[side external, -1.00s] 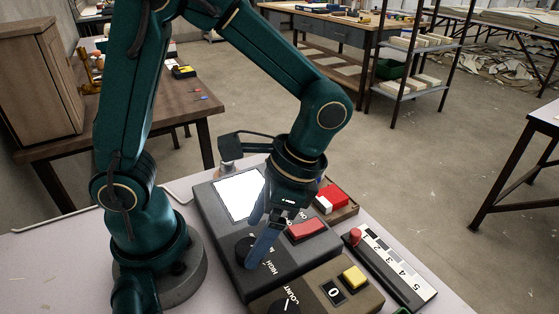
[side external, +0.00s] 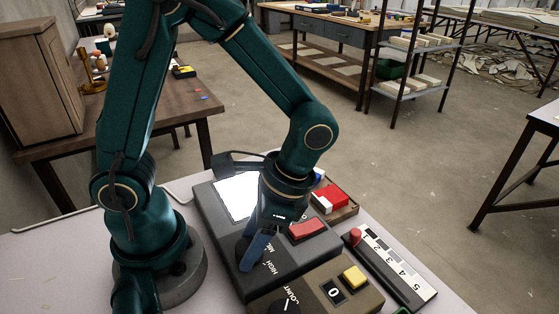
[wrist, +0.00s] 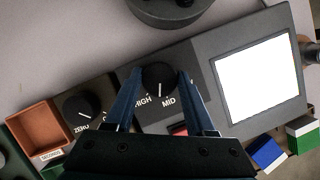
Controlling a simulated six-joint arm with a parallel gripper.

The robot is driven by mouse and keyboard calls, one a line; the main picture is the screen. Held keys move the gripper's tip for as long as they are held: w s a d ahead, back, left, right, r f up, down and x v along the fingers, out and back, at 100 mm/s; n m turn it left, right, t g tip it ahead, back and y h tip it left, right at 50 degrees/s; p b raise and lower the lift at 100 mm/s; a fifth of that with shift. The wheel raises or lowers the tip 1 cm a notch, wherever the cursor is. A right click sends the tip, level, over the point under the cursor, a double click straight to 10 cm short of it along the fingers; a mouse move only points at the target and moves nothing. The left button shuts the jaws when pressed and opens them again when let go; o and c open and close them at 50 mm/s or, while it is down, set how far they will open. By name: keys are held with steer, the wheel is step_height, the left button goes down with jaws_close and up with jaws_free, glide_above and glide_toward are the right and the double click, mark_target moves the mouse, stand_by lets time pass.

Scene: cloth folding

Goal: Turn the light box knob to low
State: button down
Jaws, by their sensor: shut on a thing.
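The light box (side external: 219,225) is a dark grey case with a bright white panel (side external: 240,194), also lit in the wrist view (wrist: 258,80). Its round black knob (wrist: 158,76) sits beside printed HIGH and MID labels. The knob's white pointer line lies between HIGH and MID. A LOW label is not visible. My gripper (wrist: 160,76) has its two blue fingers on either side of the knob, shut on it. In the side view my gripper (side external: 248,258) reaches down over the knob and partly hides it.
A red button (side external: 308,230) is close beside my gripper. A brown counter box (side external: 316,284) with a dial and yellow button (side external: 354,276) adjoins the light box. A slider strip (side external: 392,266) with a red knob and a tray with coloured blocks (side external: 330,198) lie to the right.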

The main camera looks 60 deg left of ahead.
steer(key=shift+n, duration=0.3)
steer(key=n, duration=0.2)
steer(key=n+h, duration=0.1)
steer(key=shift+a+n+g+h, duration=0.1)
steer(key=shift+n+g+h, duration=0.2)
steer(key=shift+n, duration=0.1)
steer(key=n+h, duration=0.1)
steer(key=n, duration=0.3)
steer(key=shift+a+n+h, duration=0.1)
steer(key=shift+n+h, duration=0.2)
steer(key=shift+h, duration=0.1)
steer(key=n+t+h, duration=0.1)
steer(key=n, duration=0.3)
steer(key=shift+s+n+t+h, duration=0.1)
steer(key=shift+n+t+h, duration=0.5)
steer(key=shift+n, duration=1.1)
steer(key=shift+c, duration=1.2)
jaws_free()
